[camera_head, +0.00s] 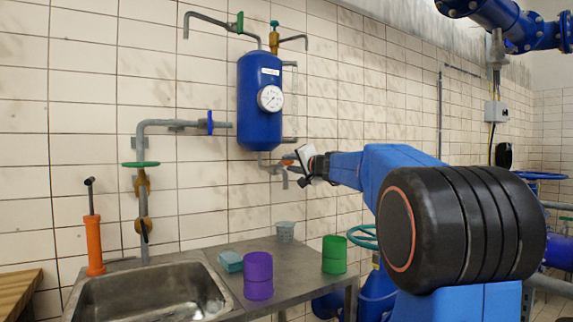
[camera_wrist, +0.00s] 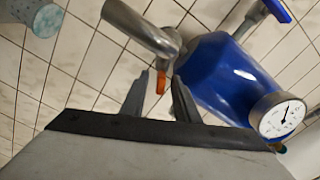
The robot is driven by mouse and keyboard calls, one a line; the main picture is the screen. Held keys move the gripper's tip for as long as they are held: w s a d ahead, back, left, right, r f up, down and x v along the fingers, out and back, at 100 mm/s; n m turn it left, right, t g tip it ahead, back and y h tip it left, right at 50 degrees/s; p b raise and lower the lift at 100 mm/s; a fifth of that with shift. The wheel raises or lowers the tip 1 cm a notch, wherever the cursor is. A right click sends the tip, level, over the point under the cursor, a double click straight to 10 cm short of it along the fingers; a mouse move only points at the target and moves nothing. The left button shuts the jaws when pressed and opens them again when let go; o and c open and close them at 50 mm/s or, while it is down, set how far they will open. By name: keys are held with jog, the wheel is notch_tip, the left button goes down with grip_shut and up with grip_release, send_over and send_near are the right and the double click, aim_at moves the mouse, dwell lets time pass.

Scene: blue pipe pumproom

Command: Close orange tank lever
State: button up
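The orange lever (camera_head: 289,157) sits on the grey outlet pipe under the blue tank (camera_head: 258,100). In the wrist view the orange lever (camera_wrist: 161,81) shows between the tips of my gripper's two fingers. The blue tank (camera_wrist: 225,75) with its round white gauge (camera_wrist: 281,115) is to the right there, and the grey pipe (camera_wrist: 140,27) is at the top. My gripper (camera_head: 299,169) is beside the lever at the pipe below the tank. Its fingers (camera_wrist: 160,88) are apart. I cannot tell whether they touch the lever.
A steel counter with a sink (camera_head: 150,295) stands below. On it are a purple can (camera_head: 258,275), a green can (camera_head: 334,254), a teal sponge-like block (camera_head: 230,261) and a pale cup (camera_head: 285,231). An orange upright pump (camera_head: 94,245) stands at the left. The tiled wall is close behind the tank.

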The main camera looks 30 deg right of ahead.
aim_at(286, 163)
jog(key=shift+w, duration=1.55)
grip_shut()
jog(key=shift+m+g+h, duration=0.55)
jog(key=shift+g+h, duration=0.3)
jog(key=shift+g, duration=0.45)
jog(key=shift+m+g+h, duration=0.55)
jog(key=shift+g+h, duration=0.3)
jog(key=shift+g, duration=0.95)
jog(key=g, duration=0.2)
jog(key=m+g+h, duration=0.1)
jog(key=g, duration=0.1)
jog(key=shift+w+h, duration=0.1)
jog(key=shift+h, duration=0.2)
jog(key=shift+m+g, duration=0.4)
jog(key=shift+g, duration=0.8)
